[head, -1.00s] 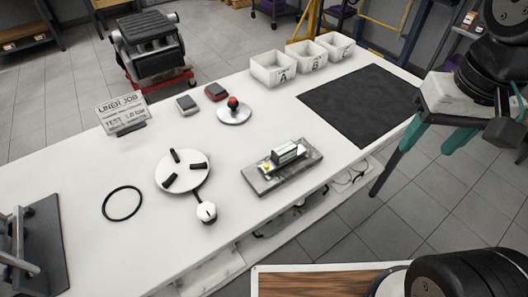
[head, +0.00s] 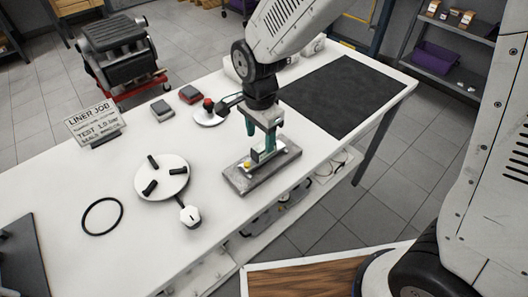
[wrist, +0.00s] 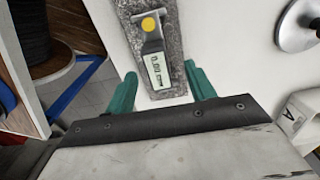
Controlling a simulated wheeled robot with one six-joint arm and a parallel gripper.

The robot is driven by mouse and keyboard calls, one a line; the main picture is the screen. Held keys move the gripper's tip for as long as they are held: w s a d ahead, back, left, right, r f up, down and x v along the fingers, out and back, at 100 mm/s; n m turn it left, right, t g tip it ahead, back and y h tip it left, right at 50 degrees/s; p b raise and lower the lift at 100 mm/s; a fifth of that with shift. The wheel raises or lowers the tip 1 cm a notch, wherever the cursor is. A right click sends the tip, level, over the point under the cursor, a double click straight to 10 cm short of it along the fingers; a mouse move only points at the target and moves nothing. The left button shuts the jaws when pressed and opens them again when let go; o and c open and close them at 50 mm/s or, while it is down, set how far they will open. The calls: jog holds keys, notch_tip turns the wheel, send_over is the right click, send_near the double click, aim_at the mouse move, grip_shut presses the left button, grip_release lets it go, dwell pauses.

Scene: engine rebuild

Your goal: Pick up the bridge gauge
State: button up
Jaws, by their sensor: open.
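The gauge with a 0.00 readout and yellow button, which I take as the bridge gauge (head: 247,165), lies on a grey stone plate (head: 238,182). In the wrist view the gauge (wrist: 157,68) points up and away from my gripper (wrist: 160,88), its readout end between the two green fingers. The fingers are apart, one to each side, and nothing is held. In the head view my gripper (head: 263,143) is above the plate and partly hides the gauge. I cannot tell whether the fingers touch it.
A round white fixture (head: 176,182) with black pads and a black ring (head: 102,216) lie to the left on the white bench. A red-knobbed disc (head: 206,117) stands behind. A black mat (head: 340,95) lies right. A job sign (head: 94,122) stands at the back left.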

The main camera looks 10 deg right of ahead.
aim_at(264, 153)
jog(key=f, duration=0.4)
jog(key=d+f, duration=0.1)
jog(key=f, duration=0.1)
jog(key=shift+f, duration=0.25)
jog(key=shift+w, duration=0.1)
grip_shut()
jog(key=shift+r, duration=0.1)
